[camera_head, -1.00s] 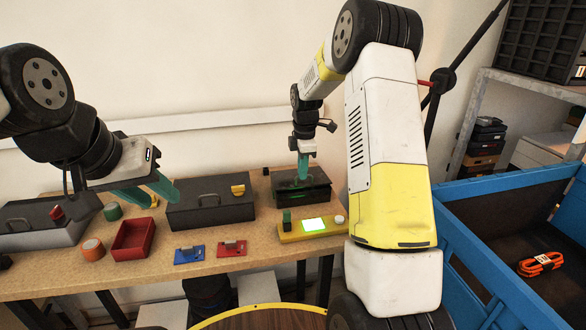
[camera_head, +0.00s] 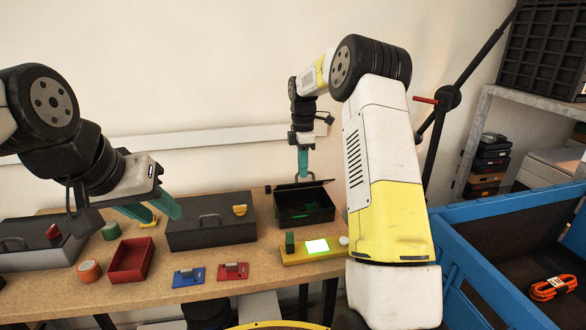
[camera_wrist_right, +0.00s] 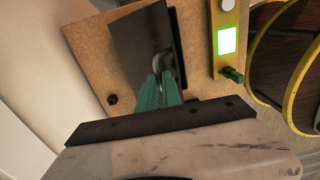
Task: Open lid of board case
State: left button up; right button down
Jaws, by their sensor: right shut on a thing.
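The board case (camera_head: 305,207) is a dark box at the right end of the table. Its dark lid (camera_head: 285,187) is raised at the back, and the inside shows with something green in it. My right gripper (camera_head: 303,174) is above the lid, shut on its handle. In the right wrist view, the green fingers (camera_wrist_right: 160,80) close on the metal handle (camera_wrist_right: 160,60) of the dark lid (camera_wrist_right: 140,38). My left gripper (camera_head: 158,212) hangs open and empty over the left part of the table, away from the case.
A yellow device with a lit screen (camera_head: 317,246) lies just in front of the case. A closed grey case (camera_head: 210,225) stands to its left. A red tray (camera_head: 130,262), tape rolls and small blue and red parts lie on the table. A blue cart (camera_head: 470,240) is at right.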

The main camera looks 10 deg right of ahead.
jog(key=shift+w+f, duration=0.1)
jog(key=shift+f, duration=0.1)
jog(key=c, duration=1.5)
grip_release()
jog(key=shift+w, duration=0.1)
jog(key=shift+c, duration=0.2)
jog(key=shift+r, duration=0.15)
notch_tip(320, 180, up, 8)
jog(key=shift+w+f, duration=0.1)
jog(key=shift+f, duration=0.1)
